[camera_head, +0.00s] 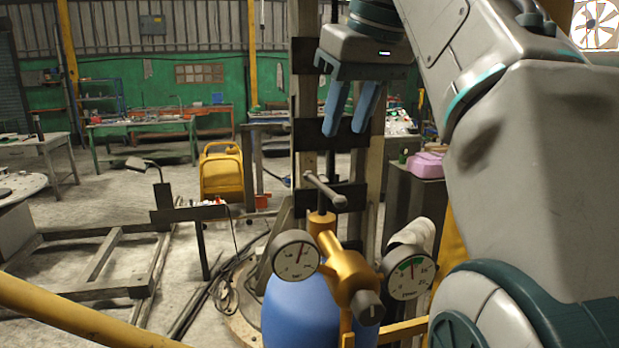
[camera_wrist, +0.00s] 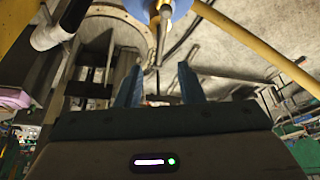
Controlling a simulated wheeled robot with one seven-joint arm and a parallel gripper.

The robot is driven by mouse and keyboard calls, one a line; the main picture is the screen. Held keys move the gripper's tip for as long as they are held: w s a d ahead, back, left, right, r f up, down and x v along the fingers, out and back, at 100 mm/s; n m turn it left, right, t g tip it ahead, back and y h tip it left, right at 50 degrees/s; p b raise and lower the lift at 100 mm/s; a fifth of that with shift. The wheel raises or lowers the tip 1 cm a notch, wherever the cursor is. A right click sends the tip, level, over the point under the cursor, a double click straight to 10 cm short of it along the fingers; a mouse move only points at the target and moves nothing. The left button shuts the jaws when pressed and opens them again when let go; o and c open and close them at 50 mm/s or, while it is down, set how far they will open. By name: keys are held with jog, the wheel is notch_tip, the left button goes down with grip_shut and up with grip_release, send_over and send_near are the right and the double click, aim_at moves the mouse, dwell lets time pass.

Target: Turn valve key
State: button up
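The valve key (camera_head: 325,190) is a grey metal T-handle on an upright stem, on top of a brass valve body (camera_head: 350,270) with two round gauges. The valve sits on a blue cylinder (camera_head: 300,310). My gripper (camera_head: 345,130) has two blue fingers pointing down, spread apart with nothing between them. It is above the key and slightly to the right in the head view, not touching it. In the wrist view the key's grey bar (camera_wrist: 163,38) shows ahead, between the lines of the two open fingers (camera_wrist: 160,80).
A left gauge (camera_head: 296,256) and a right gauge (camera_head: 408,271) flank the valve. A yellow rail (camera_head: 85,318) crosses the lower left. Cables lie on the floor. A pink object (camera_head: 426,165) sits to the right.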

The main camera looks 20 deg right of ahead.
aim_at(323, 186)
jog(key=b+x, duration=0.2)
jog(key=x, duration=1.1)
jog(key=shift+w+a+f, duration=0.15)
jog(key=shift+w+f, duration=0.05)
jog(key=shift+f, duration=0.15)
